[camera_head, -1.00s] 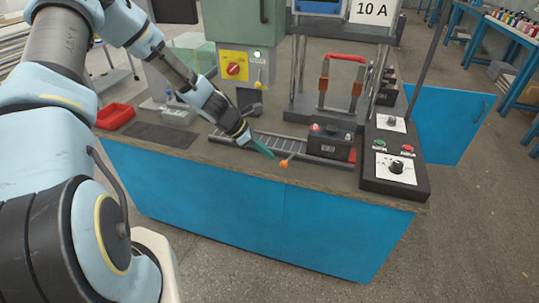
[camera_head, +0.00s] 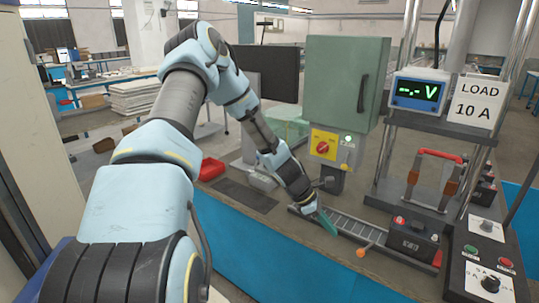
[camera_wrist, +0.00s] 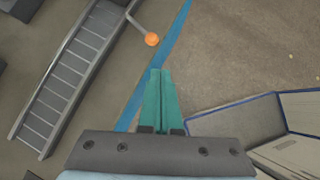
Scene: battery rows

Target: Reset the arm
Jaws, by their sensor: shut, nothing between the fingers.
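My gripper (camera_head: 328,222) is shut and empty, with its teal fingers pressed together. In the head view it hangs over the front edge of the bench, beside the left end of the roller track (camera_head: 345,228). In the wrist view the closed fingers (camera_wrist: 161,100) point over the blue bench edge, with the roller track (camera_wrist: 70,75) to their left. A lever with an orange knob (camera_wrist: 152,39) is just ahead of the fingers; the knob also shows in the head view (camera_head: 360,252), to the right of the gripper. My arm stretches forward from the left side of the head view.
A black battery (camera_head: 412,236) sits at the track's right end, near the test frame with red-handled clamps (camera_head: 443,155). A display (camera_head: 418,91) reads "-.-- V". A control box (camera_head: 487,265), green cabinet (camera_head: 345,85) and red tray (camera_head: 211,169) stand on the bench. The floor before the bench is open.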

